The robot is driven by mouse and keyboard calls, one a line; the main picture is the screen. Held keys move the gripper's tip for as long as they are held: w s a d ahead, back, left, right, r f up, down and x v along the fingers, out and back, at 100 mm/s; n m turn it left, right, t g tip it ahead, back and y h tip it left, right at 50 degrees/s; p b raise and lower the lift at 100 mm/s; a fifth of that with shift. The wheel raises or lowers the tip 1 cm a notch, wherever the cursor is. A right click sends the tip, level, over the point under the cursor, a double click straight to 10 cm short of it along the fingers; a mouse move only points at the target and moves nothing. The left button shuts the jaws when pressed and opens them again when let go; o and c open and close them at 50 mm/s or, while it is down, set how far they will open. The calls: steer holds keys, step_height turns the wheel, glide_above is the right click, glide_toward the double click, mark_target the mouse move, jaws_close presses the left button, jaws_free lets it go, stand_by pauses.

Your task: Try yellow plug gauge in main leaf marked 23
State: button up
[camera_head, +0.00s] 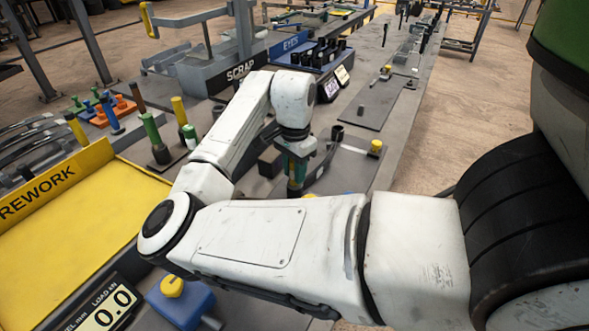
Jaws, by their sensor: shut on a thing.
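My gripper (294,184) points down over the grey bench, beyond my bent white arm. The gripper's lower end is partly covered by my forearm, so I cannot tell whether the gauge touches anything. No main leaf marked 23 can be made out. Grey curved leaf springs (28,140) lie at the far left, with no readable marks.
A yellow REWORK tray (70,235) is at left. A grey SCRAP bin (215,75) and a blue EYES bin (290,52) stand behind. Coloured upright gauges (152,130) stand left of my arm. A load display (105,308) reads 0.0. A yellow-topped knob (376,147) is at right.

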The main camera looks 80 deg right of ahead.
steer(key=shift+r, duration=0.2)
steer(key=shift+r+p, duration=2.9)
steer(key=shift+p, duration=0.1)
steer(key=shift+r+p, duration=1.95)
steer(key=shift+r, duration=0.05)
